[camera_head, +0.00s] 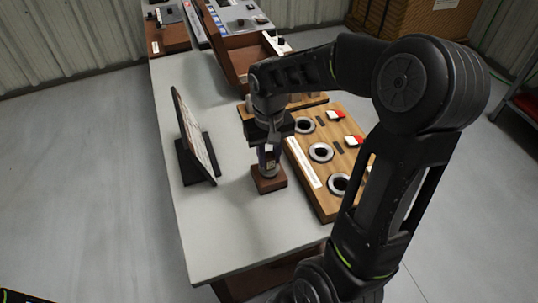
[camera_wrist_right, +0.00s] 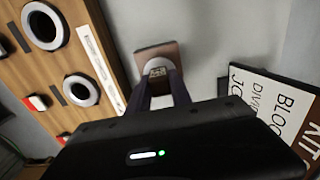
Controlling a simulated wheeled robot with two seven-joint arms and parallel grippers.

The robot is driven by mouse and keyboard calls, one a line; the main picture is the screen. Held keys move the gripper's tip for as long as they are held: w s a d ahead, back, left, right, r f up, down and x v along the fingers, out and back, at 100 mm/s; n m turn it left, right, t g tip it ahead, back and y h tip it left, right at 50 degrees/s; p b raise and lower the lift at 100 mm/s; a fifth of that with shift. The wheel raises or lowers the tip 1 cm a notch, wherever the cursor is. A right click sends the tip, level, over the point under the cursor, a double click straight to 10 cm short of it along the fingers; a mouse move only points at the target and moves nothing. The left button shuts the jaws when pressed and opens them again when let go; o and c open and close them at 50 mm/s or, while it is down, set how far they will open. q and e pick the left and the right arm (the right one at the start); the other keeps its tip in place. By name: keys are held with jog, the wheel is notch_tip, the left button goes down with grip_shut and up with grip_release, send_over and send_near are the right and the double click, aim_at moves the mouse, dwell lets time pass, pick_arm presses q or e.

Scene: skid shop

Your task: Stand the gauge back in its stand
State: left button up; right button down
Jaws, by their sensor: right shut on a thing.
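The gauge (camera_head: 268,163) is a small upright piece with a silvery lower end and a pale label, partly hidden by my right gripper. My right gripper (camera_head: 267,150) points down and is shut on it. The stand (camera_head: 268,184) is a small brown block on the table, directly below the gauge. The gauge's lower end appears at the top of the stand; I cannot tell how deep it sits. In the right wrist view the gauge (camera_wrist_right: 158,72) shows between the fingers (camera_wrist_right: 160,92), with the stand (camera_wrist_right: 143,52) beyond. My left gripper is not in view.
A wooden board (camera_head: 326,205) with several ring-rimmed holes and red-white blocks lies right of the stand. A tilted sign (camera_head: 193,135) on a dark base stands to the left. A brown open box (camera_head: 235,55) is behind. The table's front (camera_head: 230,240) is clear.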

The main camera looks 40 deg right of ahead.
jog(key=shift+f+b, duration=0.55)
jog(key=shift+f, duration=0.1)
dwell(0.6)
jog(key=c, duration=1.1)
grip_release()
jog(key=shift+o, duration=0.4)
jog(key=o, duration=0.3)
jog(key=shift+o, duration=0.2)
notch_tip(320, 180, up, 4)
jog(key=p, duration=0.3)
jog(key=shift+r+p, duration=2)
jog(key=shift+r, duration=0.55)
